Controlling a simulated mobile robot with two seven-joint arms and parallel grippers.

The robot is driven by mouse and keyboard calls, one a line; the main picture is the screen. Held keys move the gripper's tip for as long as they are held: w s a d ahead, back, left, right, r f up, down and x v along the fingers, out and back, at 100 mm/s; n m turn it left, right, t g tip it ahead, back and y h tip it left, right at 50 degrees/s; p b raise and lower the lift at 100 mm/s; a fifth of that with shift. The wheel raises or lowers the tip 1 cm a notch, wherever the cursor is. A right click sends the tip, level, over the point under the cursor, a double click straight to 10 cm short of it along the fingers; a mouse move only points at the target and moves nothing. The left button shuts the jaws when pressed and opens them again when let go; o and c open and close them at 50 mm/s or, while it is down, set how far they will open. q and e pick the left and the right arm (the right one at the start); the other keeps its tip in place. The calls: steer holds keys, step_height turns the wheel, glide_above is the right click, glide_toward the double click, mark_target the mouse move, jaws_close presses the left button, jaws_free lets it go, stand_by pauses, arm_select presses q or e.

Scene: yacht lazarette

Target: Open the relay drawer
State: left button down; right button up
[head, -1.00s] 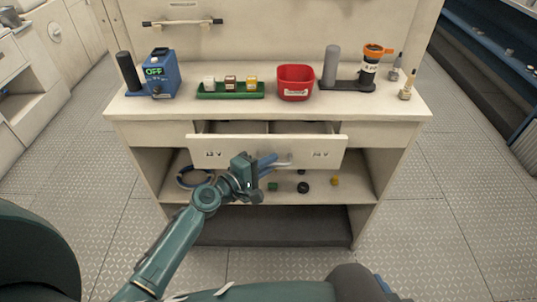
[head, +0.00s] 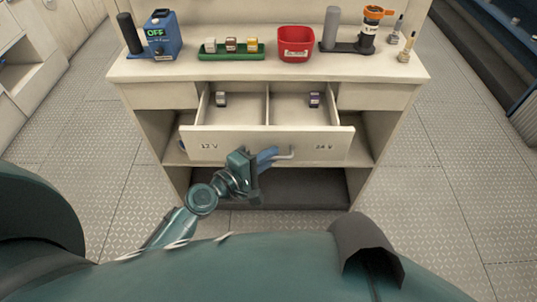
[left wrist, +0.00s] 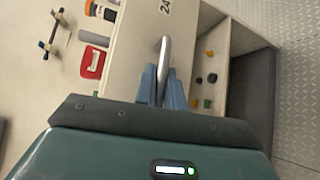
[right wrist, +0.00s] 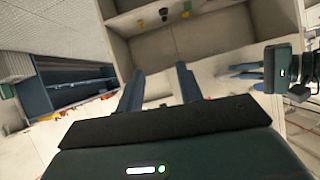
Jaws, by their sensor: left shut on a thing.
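The relay drawer (head: 230,146) is pulled out from under the bench top, labelled 12 V at left and 24 V at right. A divider splits it into two compartments; a small dark-and-white block stands in the left one (head: 221,99) and another in the right one (head: 314,100). My left gripper (head: 270,156) is shut on the drawer's bar handle (head: 285,156). In the left wrist view its blue fingers (left wrist: 164,85) lie on both sides of the handle (left wrist: 163,55). My right gripper (right wrist: 158,85) shows its fingers apart with nothing between them.
On the bench top (head: 200,71) stand a blue OFF box (head: 162,38), a green tray (head: 215,55) of small blocks, a red bin (head: 296,42) and an orange-topped container (head: 371,25). Small parts lie on the shelf below, seen in the left wrist view. Floor is clear on both sides.

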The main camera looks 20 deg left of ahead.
arm_select(q)
steer(key=shift+a, duration=0.1)
steer(key=c, duration=1.8)
jaws_free()
steer(key=shift+o, duration=0.2)
